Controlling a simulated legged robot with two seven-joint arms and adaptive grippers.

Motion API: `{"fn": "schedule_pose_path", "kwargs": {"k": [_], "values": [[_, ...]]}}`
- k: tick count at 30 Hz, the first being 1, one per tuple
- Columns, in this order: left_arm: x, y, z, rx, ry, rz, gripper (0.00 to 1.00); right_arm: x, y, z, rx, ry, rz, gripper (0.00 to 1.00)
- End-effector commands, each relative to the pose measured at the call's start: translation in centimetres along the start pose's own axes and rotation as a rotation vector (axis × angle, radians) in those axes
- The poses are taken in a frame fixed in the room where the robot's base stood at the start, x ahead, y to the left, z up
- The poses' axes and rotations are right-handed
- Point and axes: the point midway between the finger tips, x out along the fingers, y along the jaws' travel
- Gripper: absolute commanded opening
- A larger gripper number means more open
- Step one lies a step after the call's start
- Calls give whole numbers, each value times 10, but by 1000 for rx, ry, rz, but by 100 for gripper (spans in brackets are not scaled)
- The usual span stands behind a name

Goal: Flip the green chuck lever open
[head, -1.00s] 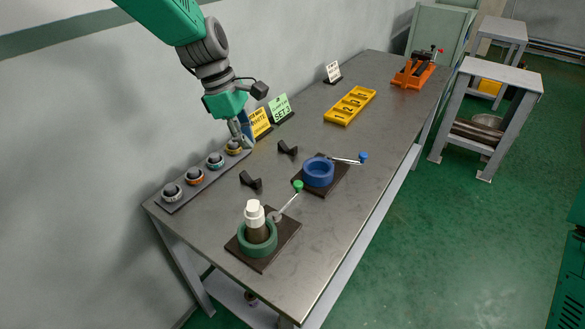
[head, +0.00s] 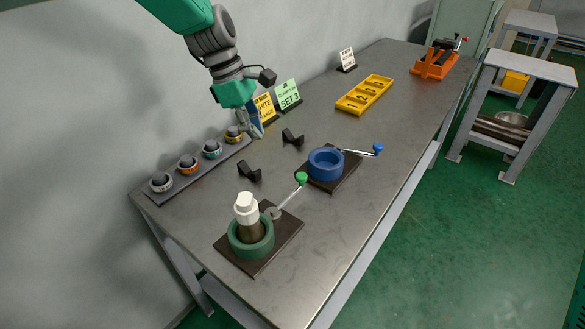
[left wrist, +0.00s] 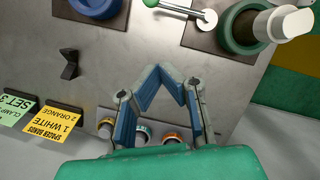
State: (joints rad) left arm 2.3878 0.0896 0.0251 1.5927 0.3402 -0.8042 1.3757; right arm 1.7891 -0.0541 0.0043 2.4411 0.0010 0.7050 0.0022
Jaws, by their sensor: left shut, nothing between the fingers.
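The green chuck (head: 232,243) sits on a dark plate near the table's front end, with a dark pipe with a white top (head: 246,206) standing in it. Its lever (head: 289,195) points up and right from a grey hub to a green knob (head: 302,178). In the left wrist view the chuck (left wrist: 238,42) is at the upper right and the lever (left wrist: 177,9) runs left along the top edge. My left gripper (head: 256,131) is shut and empty, beside the row of rings, apart from the lever. Its fingers (left wrist: 163,75) also show in the left wrist view. My right gripper is not visible.
A blue chuck (head: 325,164) with a blue-knobbed lever (head: 377,149) stands beyond the green one. Two black rests (head: 249,173) lie between chucks and ring rack (head: 190,180). Yellow and green signs (head: 288,95) stand by the wall. A yellow tray (head: 364,95) is farther back.

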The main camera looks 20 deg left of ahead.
Motion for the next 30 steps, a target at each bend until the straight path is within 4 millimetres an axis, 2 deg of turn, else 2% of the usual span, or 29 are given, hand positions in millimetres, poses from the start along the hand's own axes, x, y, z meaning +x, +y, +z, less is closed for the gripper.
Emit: {"fn": "schedule_pose_path", "kwargs": {"k": [4,7,18,24,30], "values": [[9,-1,0,0,1,-3,0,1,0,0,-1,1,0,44],[24,-2,2,0,3,-2,0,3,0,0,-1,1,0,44],[101,-3,0,0,0,-1,0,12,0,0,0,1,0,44],[112,-3,25,3,0,3,0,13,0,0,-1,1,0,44],[118,-3,36,1,2,3,0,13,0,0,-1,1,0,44]]}}
